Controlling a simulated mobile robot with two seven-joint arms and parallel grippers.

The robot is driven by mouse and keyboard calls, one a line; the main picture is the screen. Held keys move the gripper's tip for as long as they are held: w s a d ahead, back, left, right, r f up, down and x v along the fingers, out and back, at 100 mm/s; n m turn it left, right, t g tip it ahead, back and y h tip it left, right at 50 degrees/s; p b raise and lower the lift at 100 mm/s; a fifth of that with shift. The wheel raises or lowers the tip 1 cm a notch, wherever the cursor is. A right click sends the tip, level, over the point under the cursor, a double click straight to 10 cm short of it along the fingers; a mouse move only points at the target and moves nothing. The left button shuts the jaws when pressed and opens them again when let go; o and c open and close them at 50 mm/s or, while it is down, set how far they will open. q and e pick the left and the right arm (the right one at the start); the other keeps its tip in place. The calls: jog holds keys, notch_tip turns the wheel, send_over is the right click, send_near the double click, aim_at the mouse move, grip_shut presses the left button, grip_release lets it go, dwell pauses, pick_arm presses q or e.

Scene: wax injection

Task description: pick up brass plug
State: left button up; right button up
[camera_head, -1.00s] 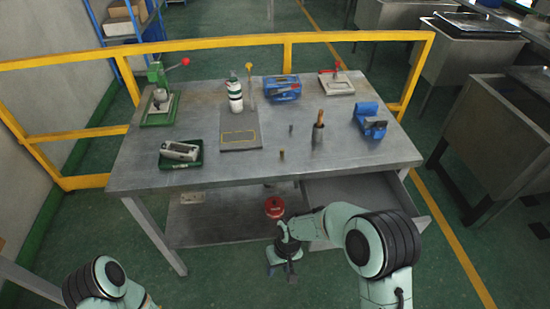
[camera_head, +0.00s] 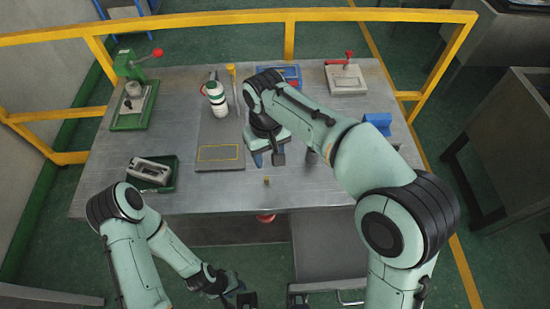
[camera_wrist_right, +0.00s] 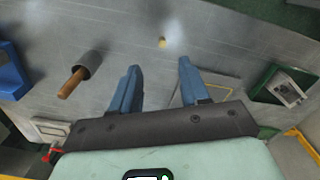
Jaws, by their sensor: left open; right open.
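The brass plug (camera_head: 267,181) is a small upright cylinder on the bare metal table, near its front edge. It also shows in the right wrist view (camera_wrist_right: 162,42), ahead of and roughly between the fingers. My right gripper (camera_head: 268,160) is open and empty, with its fingers spread above the table a little behind the plug. Its blue fingers show in the right wrist view (camera_wrist_right: 160,68), apart from the plug. My left gripper (camera_head: 238,300) is open and empty, low in front of the table at the bottom of the head view.
A wooden-handled tool (camera_wrist_right: 80,75) stands beside the right gripper. A grey mat (camera_head: 218,130), green tray (camera_head: 172,172), white bottle (camera_head: 215,98), green press (camera_head: 133,95) and blue vise (camera_head: 378,122) are on the table. A drawer (camera_head: 322,240) stands open at the front right.

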jog(key=b, duration=0.1)
send_over(266, 178)
jog(key=s, duration=0.1)
jog(key=f, duration=0.7)
jog(key=shift+d+f, duration=0.2)
jog(key=shift+d, duration=0.15)
jog(key=shift+w+a+f, duration=0.1)
jog(key=shift+w+f, duration=0.05)
jog(key=shift+f, duration=0.85)
jog(key=shift+w+a+f, duration=0.1)
jog(key=shift+w+f, duration=0.05)
jog(key=shift+f, duration=0.8)
jog(key=shift+w+a+f, duration=0.1)
jog(key=shift+w+f, duration=0.05)
jog(key=shift+f, duration=0.85)
grip_shut()
